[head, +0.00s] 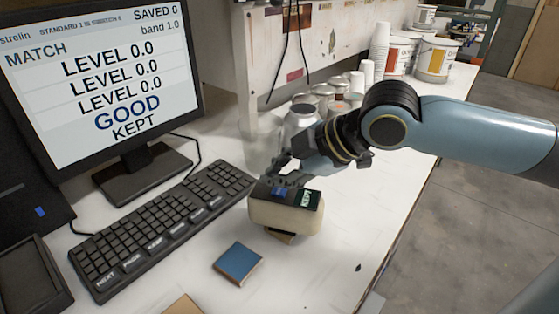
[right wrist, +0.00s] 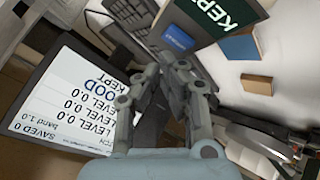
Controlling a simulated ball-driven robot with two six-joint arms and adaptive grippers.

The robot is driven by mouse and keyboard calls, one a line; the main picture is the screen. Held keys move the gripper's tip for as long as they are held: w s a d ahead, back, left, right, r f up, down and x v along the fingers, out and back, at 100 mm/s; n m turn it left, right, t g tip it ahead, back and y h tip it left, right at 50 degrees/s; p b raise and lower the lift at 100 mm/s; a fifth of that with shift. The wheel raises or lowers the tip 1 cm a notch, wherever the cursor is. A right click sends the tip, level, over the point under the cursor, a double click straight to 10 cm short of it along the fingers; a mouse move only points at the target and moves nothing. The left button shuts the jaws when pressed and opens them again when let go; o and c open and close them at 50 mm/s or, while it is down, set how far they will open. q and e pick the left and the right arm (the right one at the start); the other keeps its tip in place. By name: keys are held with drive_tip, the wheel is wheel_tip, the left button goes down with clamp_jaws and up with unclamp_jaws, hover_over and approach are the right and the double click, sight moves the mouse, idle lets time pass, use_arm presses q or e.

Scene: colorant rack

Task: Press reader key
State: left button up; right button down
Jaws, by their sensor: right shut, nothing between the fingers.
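The reader (head: 285,212) is a cream block with a dark top, standing on the white bench right of the keyboard. Its top carries a blue key (head: 279,192) and a small green display (head: 306,199) reading KEPT. The key (right wrist: 178,38) and the display (right wrist: 222,14) also show in the right wrist view. My right gripper (head: 284,176) is shut and empty, its fingertips (right wrist: 173,62) close above the key; I cannot tell whether they touch it. The monitor (head: 100,75) reads MATCH, LEVEL 0.0 on several lines, GOOD, KEPT and SAVED 0. My left gripper is out of view.
A black keyboard (head: 160,228) lies left of the reader. A blue card (head: 238,263) lies in front, and a tan piece (head: 280,238) shows under the reader's front edge. Cans and a clear container (head: 260,140) stand behind. The bench's right edge is close to my arm.

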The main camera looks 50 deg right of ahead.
sight(278, 192)
drive_tip(key=shift+f, duration=0.15)
drive_tip(key=shift+f+b, duration=0.3)
drive_tip(key=shift+f, duration=0.35)
idle(0.8)
drive_tip(key=shift+r, duration=0.1)
drive_tip(key=shift+r+p, duration=0.55)
drive_tip(key=shift+r, duration=0.15)
wheel_tip(278, 192, up, 5)
drive_tip(key=p, duration=0.5)
drive_tip(key=shift+r, duration=0.1)
